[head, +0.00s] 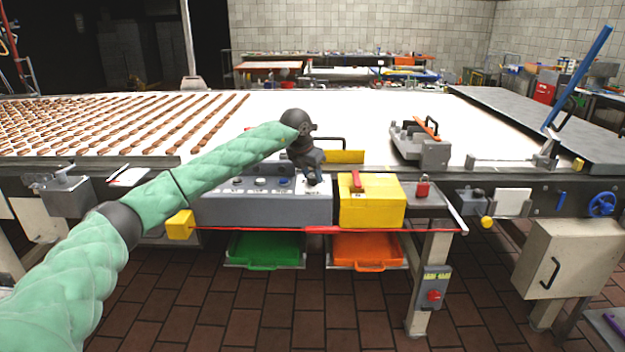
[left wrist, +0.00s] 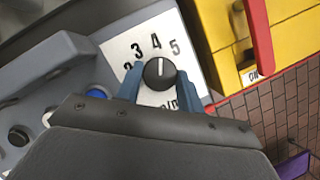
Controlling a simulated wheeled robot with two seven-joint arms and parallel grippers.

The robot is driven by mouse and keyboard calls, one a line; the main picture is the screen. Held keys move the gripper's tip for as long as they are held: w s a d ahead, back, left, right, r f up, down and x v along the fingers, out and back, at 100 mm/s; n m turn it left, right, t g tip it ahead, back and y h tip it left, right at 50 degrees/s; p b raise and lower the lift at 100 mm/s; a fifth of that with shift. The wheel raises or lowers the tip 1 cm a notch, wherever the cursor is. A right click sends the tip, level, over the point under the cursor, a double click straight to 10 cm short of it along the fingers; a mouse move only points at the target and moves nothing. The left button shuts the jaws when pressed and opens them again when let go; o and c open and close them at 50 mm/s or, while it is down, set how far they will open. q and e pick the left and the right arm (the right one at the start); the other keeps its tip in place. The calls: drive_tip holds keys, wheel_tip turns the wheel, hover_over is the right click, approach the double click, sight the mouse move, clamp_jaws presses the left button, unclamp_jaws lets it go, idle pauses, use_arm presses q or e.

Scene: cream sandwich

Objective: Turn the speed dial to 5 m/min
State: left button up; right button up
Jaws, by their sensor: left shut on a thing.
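The black speed dial (left wrist: 159,74) sits on a white scale plate (left wrist: 146,45) with the figures 2, 3, 4 and 5 visible and lower print partly hidden. Its white pointer line points up, close to the 4. My left gripper (left wrist: 159,88) is shut on the dial, with a blue-grey finger on each side of it. In the head view my left gripper (head: 313,180) reaches down to the right end of the grey control panel (head: 265,212), and the dial is hidden behind it. My right gripper is in neither view.
A yellow box (head: 372,213) with a red lever (head: 357,181) stands just right of the panel. Several buttons, including a blue one (left wrist: 97,92), line the panel to the left. A red cord (head: 300,229) runs along the front. Green (head: 265,250) and orange (head: 366,251) trays sit below.

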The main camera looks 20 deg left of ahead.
use_arm(q)
drive_tip(key=m+h, duration=0.1)
drive_tip(key=m, duration=0.1)
drive_tip(key=shift+w+a+m+b, duration=0.1)
drive_tip(key=shift+m+b, duration=0.25)
drive_tip(key=shift+m, duration=0.05)
drive_tip(key=shift+w+a+m+g+h, duration=0.1)
drive_tip(key=shift+m+g+h, duration=0.55)
drive_tip(key=shift+m, duration=1.25)
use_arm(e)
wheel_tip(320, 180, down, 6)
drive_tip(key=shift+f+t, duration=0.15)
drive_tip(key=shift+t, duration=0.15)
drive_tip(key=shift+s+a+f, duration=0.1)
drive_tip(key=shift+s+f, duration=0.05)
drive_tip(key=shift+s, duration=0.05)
use_arm(q)
drive_tip(key=o, duration=1)
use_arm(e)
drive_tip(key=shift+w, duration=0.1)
use_arm(q)
drive_tip(key=shift+r+b, duration=0.1)
drive_tip(key=shift+b, duration=0.2)
